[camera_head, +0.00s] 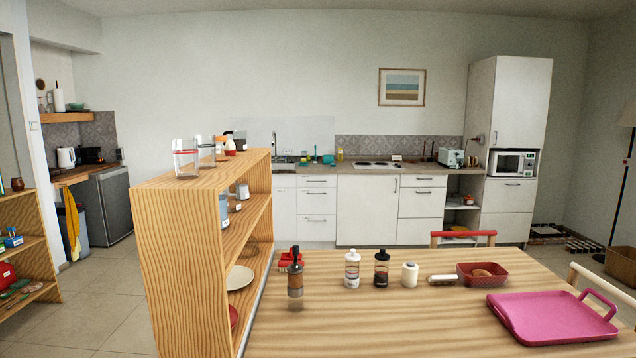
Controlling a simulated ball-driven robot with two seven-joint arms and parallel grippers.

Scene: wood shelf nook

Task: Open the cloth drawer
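White drawer fronts with dark handles line the far wall. One stack has a top drawer (317,181), a middle drawer (317,201) and a lower drawer (317,228). A second stack right of the wide white cabinet door (366,211) has an upper drawer (422,181) and a deeper drawer (421,204). Another drawer (508,196) is under the microwave (512,163). All look shut. I cannot tell which is the cloth drawer. Neither of my grippers is in view.
A wooden table (400,318) in front holds bottles, a red basket (483,274) and a pink tray (551,317). A wooden shelf unit (178,262) stands left of it. Chairs (463,234) stand at the table. Tiled floor (103,290) is clear at left.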

